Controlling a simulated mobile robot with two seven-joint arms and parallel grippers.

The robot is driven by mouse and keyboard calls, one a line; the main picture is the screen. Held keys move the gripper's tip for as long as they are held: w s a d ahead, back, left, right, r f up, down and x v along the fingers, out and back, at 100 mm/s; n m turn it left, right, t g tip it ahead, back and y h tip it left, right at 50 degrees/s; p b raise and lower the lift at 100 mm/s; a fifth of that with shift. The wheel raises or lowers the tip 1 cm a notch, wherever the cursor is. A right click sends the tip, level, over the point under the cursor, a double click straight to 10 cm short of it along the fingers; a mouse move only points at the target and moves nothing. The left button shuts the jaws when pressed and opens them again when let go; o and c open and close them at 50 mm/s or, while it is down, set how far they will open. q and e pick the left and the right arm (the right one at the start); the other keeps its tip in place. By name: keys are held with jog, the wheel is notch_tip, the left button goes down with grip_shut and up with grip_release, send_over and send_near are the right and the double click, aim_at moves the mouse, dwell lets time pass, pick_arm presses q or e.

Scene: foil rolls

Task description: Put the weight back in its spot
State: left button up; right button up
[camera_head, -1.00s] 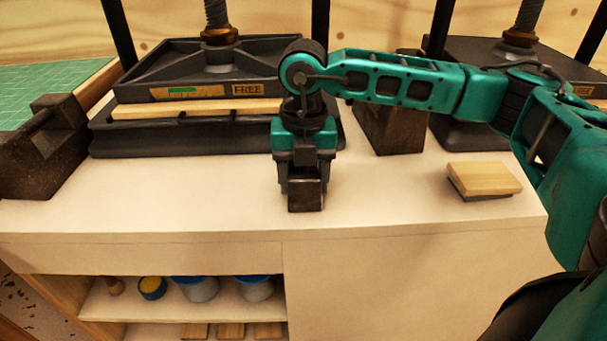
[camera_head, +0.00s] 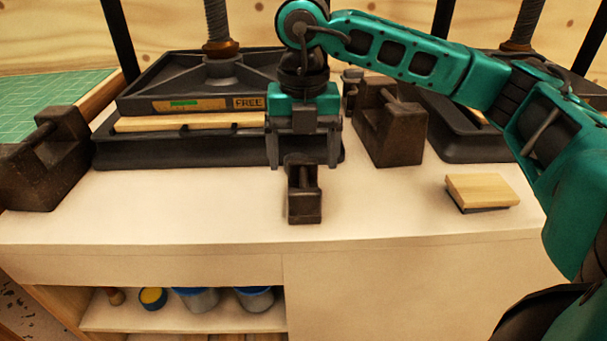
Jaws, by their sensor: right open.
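A small dark iron weight (camera_head: 304,206) with a bar handle stands upright on the pale bench top (camera_head: 200,205), near its front edge. My right gripper (camera_head: 304,163) is above it, with its two fingers spread wide to either side of the handle and no grip visible. A larger dark weight (camera_head: 388,135) stands behind and to the right. Another large one (camera_head: 40,165) stands at the left end. A small dark weight-like piece (camera_head: 352,82) shows partly behind the gripper. My left gripper is not in view.
A black press (camera_head: 200,85) with a "FREE" label and a wooden board is behind my gripper. A second press (camera_head: 465,135) is at the right. A wood-topped block (camera_head: 482,190) lies at right. Tubs (camera_head: 195,300) sit on the shelf below.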

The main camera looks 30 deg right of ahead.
aim_at(303, 178)
notch_tip(303, 178, up, 3)
jog(key=shift+r, duration=0.65)
jog(key=shift+s+f, duration=0.1)
jog(key=shift+s, duration=0.05)
